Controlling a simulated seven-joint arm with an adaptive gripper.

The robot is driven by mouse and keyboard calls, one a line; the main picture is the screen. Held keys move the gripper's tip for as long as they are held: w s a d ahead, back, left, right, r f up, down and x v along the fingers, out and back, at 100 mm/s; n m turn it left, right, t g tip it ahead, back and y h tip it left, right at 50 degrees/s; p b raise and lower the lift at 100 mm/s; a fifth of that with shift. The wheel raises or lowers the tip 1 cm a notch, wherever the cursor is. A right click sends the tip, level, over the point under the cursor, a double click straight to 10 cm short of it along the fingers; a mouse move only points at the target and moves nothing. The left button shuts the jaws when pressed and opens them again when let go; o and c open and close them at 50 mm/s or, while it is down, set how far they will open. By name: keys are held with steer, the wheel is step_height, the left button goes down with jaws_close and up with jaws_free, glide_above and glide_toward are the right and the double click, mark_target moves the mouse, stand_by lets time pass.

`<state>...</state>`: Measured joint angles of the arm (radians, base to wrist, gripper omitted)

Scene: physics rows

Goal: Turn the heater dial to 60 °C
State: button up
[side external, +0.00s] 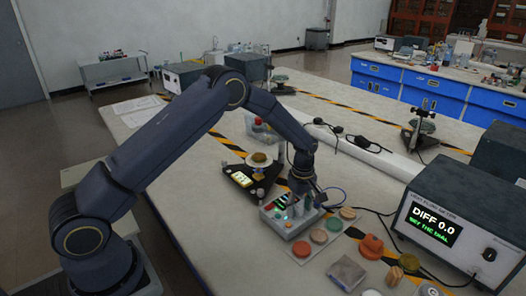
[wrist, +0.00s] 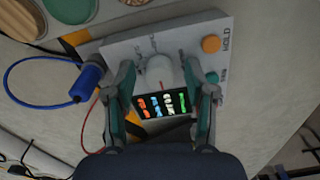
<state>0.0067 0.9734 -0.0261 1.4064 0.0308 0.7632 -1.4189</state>
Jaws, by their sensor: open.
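A pale box (side external: 290,222) with a small lit display stands on the bench below my gripper (side external: 303,198). In the wrist view, the box (wrist: 125,46) carries a pale round dial (wrist: 160,70) and a dark display (wrist: 162,103) with coloured marks. My gripper (wrist: 165,80) is open, with one finger on each side of the dial. I cannot tell whether either finger touches it. The dial's pointer and the scale are too small or hidden to read.
An orange button (wrist: 211,44) marked HOLD is on the box. A blue plug (wrist: 87,83) with cable is beside it. A large instrument (side external: 455,225) reads "DIFF 0.0" and "SET THE DIAL". Coloured discs (side external: 318,236) and a small scale (side external: 252,178) stand close by.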

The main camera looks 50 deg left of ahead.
jaws_close()
stand_by(0.4)
